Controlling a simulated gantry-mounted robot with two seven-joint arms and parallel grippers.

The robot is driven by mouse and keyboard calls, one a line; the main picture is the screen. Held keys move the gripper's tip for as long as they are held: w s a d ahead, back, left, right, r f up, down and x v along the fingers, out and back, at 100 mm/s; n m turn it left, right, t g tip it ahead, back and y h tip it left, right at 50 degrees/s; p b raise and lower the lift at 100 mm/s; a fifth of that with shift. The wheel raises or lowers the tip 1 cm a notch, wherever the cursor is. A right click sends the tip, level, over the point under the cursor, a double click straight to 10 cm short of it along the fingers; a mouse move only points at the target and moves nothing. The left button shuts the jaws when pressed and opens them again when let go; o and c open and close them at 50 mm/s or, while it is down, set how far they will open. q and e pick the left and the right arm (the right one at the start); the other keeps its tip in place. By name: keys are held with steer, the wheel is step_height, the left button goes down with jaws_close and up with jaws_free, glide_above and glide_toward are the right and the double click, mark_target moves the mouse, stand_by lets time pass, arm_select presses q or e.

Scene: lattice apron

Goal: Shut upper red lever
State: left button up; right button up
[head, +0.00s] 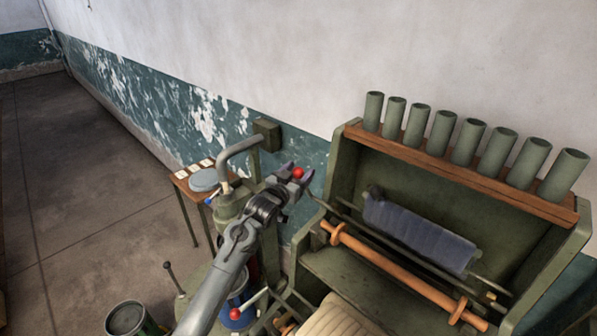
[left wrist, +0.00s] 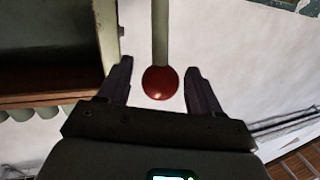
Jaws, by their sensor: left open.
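The upper red lever's round red knob (head: 298,173) shows at the tip of my left gripper (head: 295,176) in the head view. In the left wrist view the red knob (left wrist: 160,83) sits between the two open dark fingers, with visible gaps on both sides. Its pale rod (left wrist: 161,35) runs to the top of that view. I cannot tell whether the knob touches the palm. A lower red knob (head: 235,313) shows beside my left forearm in the head view. My right gripper is out of view.
A green machine cabinet (head: 344,165) with a row of several green tubes (head: 443,132) stands to the right. A green pump-like body with a grey bent pipe (head: 240,147) and a small wooden table (head: 187,188) stand left of the gripper. Open floor (head: 85,190) lies at far left.

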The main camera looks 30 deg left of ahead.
arm_select(q)
steer(key=shift+w, duration=0.1)
jaws_close()
stand_by(0.4)
steer(key=shift+f, duration=0.1)
